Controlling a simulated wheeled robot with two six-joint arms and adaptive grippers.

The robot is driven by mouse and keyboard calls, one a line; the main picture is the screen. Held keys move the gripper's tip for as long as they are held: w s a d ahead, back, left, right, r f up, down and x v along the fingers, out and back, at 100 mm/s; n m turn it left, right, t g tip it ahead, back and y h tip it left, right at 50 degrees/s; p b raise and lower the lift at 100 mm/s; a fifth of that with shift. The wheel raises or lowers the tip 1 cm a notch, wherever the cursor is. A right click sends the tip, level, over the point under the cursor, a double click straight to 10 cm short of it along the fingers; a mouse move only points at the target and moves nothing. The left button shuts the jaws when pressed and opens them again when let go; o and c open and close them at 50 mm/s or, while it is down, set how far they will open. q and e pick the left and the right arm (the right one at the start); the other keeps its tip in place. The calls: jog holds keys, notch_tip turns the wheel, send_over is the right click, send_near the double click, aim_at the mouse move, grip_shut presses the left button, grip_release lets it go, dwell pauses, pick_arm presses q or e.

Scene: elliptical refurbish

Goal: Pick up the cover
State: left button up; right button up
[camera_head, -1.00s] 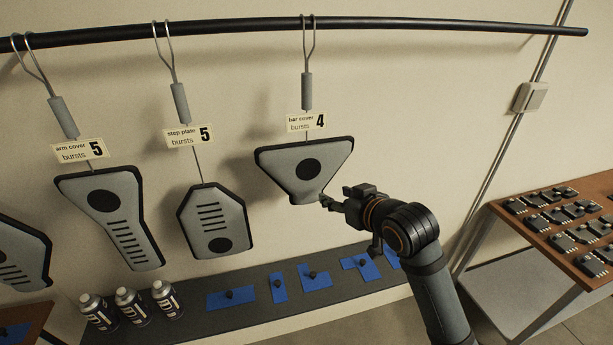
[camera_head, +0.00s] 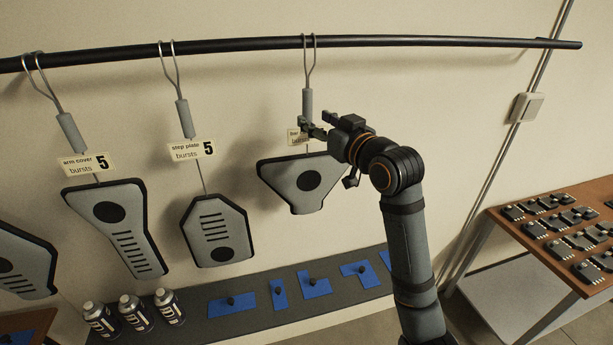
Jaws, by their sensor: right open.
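The bar cover (camera_head: 304,186) is a grey, black-edged plate with a dark round spot, hanging from a hook on the black rail. Its hanger has a grey sleeve (camera_head: 307,101) and a label (camera_head: 296,137) that is now partly hidden by my gripper. My right gripper (camera_head: 314,123) is open, with its fingers pointing left at the label and the lower end of the sleeve, above the cover. Whether the fingers touch the hanger I cannot tell. The arm cover (camera_head: 118,232) and the step plate (camera_head: 216,231) hang further left. My left gripper is out of view.
The black rail (camera_head: 430,42) runs across the top. Below are a dark shelf with blue pieces (camera_head: 314,284) and several spray cans (camera_head: 134,313). A brown table (camera_head: 508,232) with dark parts stands at right. Another hanging plate (camera_head: 22,262) is cut off at left.

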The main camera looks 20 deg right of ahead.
aim_at(310, 114)
jog(key=w+p, duration=0.1)
jog(key=w+r+p, duration=0.1)
jog(key=shift+w+a+p, duration=0.15)
jog(key=shift+p, duration=0.25)
jog(key=shift+p+x, duration=0.5)
jog(key=shift+x, duration=0.7)
jog(key=shift+w+a+f, duration=0.1)
jog(key=shift+w+f, duration=0.1)
jog(key=shift+f, duration=0.15)
jog(key=shift+s, duration=0.1)
jog(key=c, duration=0.5)
grip_shut()
